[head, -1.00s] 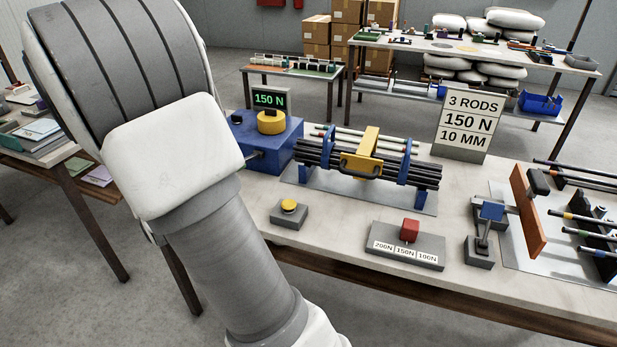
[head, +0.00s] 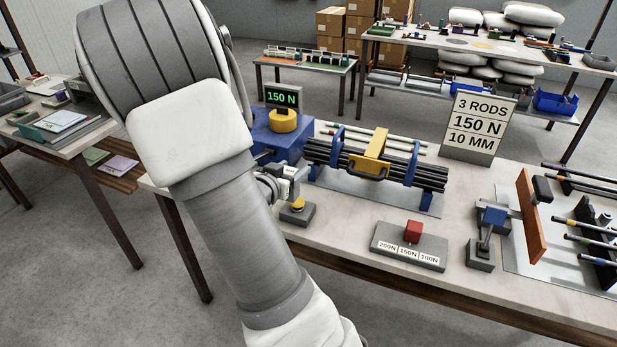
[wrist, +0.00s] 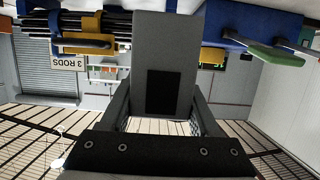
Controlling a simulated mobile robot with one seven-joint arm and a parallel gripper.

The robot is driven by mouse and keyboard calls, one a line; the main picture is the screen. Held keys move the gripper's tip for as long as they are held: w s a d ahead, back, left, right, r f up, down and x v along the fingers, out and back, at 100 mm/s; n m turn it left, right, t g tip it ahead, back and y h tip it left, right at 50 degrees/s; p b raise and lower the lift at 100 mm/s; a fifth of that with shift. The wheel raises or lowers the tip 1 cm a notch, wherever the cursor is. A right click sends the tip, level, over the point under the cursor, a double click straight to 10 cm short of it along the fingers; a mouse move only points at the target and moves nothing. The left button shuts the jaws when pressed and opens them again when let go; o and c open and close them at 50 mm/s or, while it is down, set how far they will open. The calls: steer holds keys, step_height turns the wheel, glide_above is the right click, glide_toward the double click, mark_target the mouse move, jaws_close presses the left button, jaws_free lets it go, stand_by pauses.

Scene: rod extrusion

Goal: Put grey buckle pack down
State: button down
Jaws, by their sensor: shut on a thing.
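The grey buckle pack (wrist: 165,40) is a blocky grey piece with a dark rectangular patch. In the wrist view it stands between the fingers of my gripper (wrist: 161,100), which is shut on it. In the head view my gripper (head: 277,184) shows just past my forearm, above and behind the yellow button box (head: 297,213), near the front of the blue machine (head: 265,137). My arm hides part of it there, and I cannot tell the pack's exact outline or its clearance above the bench.
The bench (head: 345,228) has bare room in front of the rod bundle (head: 385,168). A grey selector box (head: 409,246) with a red knob stands at the front edge. A lever (head: 485,238) and an orange plate (head: 531,220) stand to the right. A sign (head: 478,127) stands behind.

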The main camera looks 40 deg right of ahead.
steer(key=shift+w+d+f+b, duration=0.4)
steer(key=shift+w+d+f, duration=0.2)
steer(key=shift+w+f, duration=1.15)
steer(key=shift+w+d+f+b, duration=0.45)
steer(key=shift+w+d+f, duration=0.15)
steer(key=shift+w+f, duration=1.15)
steer(key=shift+w+d+f+b, duration=0.4)
steer(key=shift+w+d+f, duration=0.2)
steer(key=shift+w+f, duration=1.15)
steer(key=shift+f, duration=0.2)
steer(key=shift+c, duration=0.6)
jaws_free()
